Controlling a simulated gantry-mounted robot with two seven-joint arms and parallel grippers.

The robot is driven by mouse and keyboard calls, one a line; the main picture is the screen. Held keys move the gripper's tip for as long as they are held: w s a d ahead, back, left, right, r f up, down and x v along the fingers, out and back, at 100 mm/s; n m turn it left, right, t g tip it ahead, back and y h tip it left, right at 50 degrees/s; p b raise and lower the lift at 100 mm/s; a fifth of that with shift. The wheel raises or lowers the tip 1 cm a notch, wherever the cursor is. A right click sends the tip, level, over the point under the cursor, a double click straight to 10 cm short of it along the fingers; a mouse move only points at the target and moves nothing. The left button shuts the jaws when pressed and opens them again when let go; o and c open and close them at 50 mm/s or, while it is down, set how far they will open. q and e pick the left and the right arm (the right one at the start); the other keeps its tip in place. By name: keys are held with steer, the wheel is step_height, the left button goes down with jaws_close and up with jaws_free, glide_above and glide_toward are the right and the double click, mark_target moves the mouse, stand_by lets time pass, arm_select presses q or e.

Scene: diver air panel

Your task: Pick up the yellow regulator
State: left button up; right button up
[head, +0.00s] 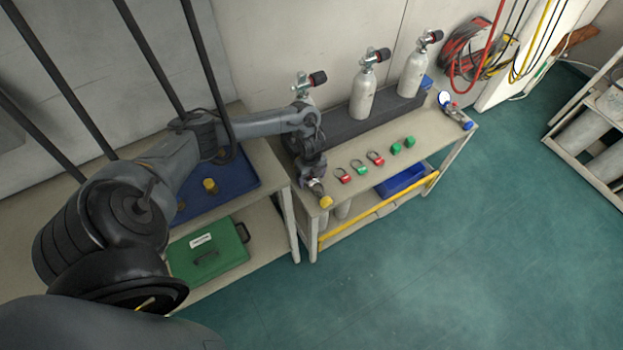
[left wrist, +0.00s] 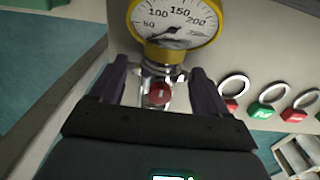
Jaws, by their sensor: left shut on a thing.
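The yellow regulator (head: 326,202) is at the front left corner of the bench, its round gauge facing outward. In the left wrist view its yellow-rimmed gauge (left wrist: 178,20) fills the top, with a metal stem and a red knob (left wrist: 159,94) below. My left gripper (head: 316,185) points down at the bench corner. In the left wrist view the fingers of my left gripper (left wrist: 158,75) are on both sides of the regulator's metal stem and shut on it. I cannot tell whether the regulator touches the bench top. My right gripper is not in view.
Red and green ringed tags (head: 359,166) lie right of the regulator. Grey cylinders (head: 363,95) stand in a dark rack behind. A blue tray (head: 235,178) with a small yellow item and a green case (head: 208,252) are left. A yellow rail (head: 375,210) runs along the bench front.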

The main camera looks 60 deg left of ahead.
arm_select(q)
steer(key=shift+r, duration=0.15)
steer(key=shift+r+p, duration=0.4)
steer(key=shift+r, duration=0.4)
step_height(320, 180, up, 2)
steer(key=shift+r+p, duration=0.15)
steer(key=shift+p, duration=0.25)
steer(key=w+d+r+p, duration=0.2)
steer(key=w+d+r, duration=0.4)
steer(key=w, duration=0.4)
steer(key=shift+r+p, duration=0.3)
steer(key=shift+r, duration=0.15)
